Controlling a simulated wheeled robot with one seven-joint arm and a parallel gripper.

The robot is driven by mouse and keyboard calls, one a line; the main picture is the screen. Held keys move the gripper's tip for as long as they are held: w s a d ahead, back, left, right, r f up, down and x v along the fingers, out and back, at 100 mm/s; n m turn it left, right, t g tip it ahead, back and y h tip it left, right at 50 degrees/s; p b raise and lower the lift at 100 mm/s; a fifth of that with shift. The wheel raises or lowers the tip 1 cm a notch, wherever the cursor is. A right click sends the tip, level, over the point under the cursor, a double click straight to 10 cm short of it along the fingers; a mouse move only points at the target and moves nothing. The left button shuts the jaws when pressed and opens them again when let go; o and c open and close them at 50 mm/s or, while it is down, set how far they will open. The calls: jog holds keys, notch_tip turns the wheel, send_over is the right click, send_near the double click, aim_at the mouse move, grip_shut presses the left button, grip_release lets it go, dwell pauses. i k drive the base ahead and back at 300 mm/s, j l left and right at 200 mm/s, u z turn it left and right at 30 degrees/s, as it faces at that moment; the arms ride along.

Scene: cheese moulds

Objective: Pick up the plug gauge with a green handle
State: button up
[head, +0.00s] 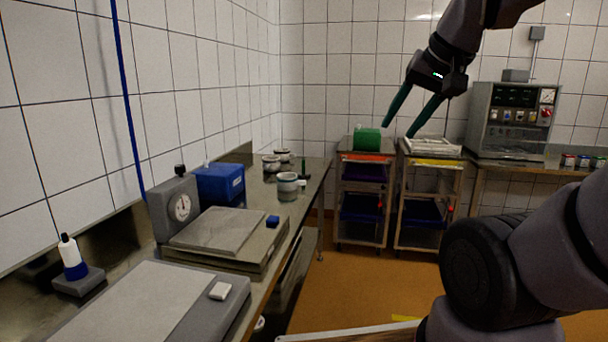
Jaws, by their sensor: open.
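A small upright item with a thin green handle (304,166) stands near the far end of the left counter, behind a white pot. It looks like the plug gauge, but it is too small to make out its lower part. My gripper (398,130) hangs in the upper right, with its two teal fingers spread apart and pointing down-left. Nothing is between the fingers. In the picture it is well to the right of the green handle and higher, apart from the counter.
The steel counter (316,178) holds several pots, a blue box (219,183), a dial scale (176,208) and a flat scale (140,305). Two trolleys stand at the back, one bearing a green block (367,140). A control cabinet (512,118) is at right. Orange floor (370,275) is open between.

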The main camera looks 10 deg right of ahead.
aim_at(303, 174)
jog(key=i+l+u, duration=0.25)
jog(key=i+l, duration=0.55)
jog(key=i, duration=0.35)
jog(key=i+l+u, duration=0.3)
jog(key=i+l, duration=0.75)
